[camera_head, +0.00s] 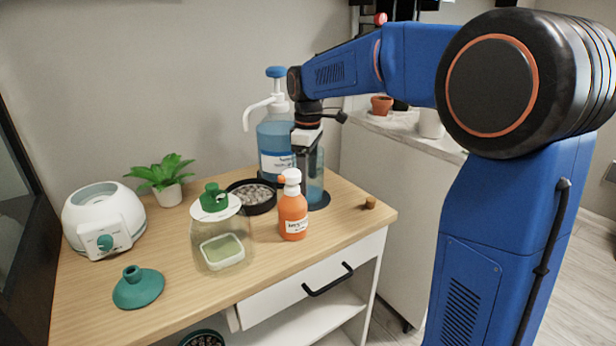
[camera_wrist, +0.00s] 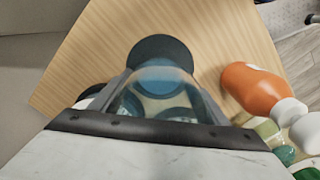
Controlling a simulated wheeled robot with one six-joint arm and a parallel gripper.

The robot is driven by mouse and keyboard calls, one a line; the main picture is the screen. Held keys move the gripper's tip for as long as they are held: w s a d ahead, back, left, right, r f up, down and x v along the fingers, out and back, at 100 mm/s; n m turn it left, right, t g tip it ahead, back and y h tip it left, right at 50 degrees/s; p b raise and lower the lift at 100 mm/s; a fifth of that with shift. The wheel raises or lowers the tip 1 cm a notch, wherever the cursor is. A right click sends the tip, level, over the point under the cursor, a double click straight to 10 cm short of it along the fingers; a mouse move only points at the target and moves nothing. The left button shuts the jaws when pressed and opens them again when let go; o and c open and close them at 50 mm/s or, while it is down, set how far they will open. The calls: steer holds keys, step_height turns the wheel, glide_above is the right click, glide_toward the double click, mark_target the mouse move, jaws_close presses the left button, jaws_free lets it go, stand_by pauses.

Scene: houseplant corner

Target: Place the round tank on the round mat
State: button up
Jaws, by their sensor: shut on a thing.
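The round tank (camera_head: 316,184) is a clear, bluish cylinder, partly hidden behind my gripper and the orange bottle in the head view. My gripper (camera_head: 304,165) points down and is shut on the tank's wall. The dark round mat (camera_head: 322,203) shows at the tank's foot, near the table's back right. In the wrist view the tank (camera_wrist: 158,92) sits between my fingers (camera_wrist: 155,100), and the mat (camera_wrist: 158,44) shows past its far side. The tank's base overlaps the mat; I cannot tell whether they touch.
An orange pump bottle (camera_head: 293,214) stands close in front of the tank. A large blue pump jug (camera_head: 274,140) is close behind. A black bowl of pebbles (camera_head: 252,196) lies to the left.

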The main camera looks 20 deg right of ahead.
steer(key=shift+f, duration=0.15)
steer(key=o, duration=1.2)
step_height(320, 180, up, 12)
steer(key=shift+r, duration=0.2)
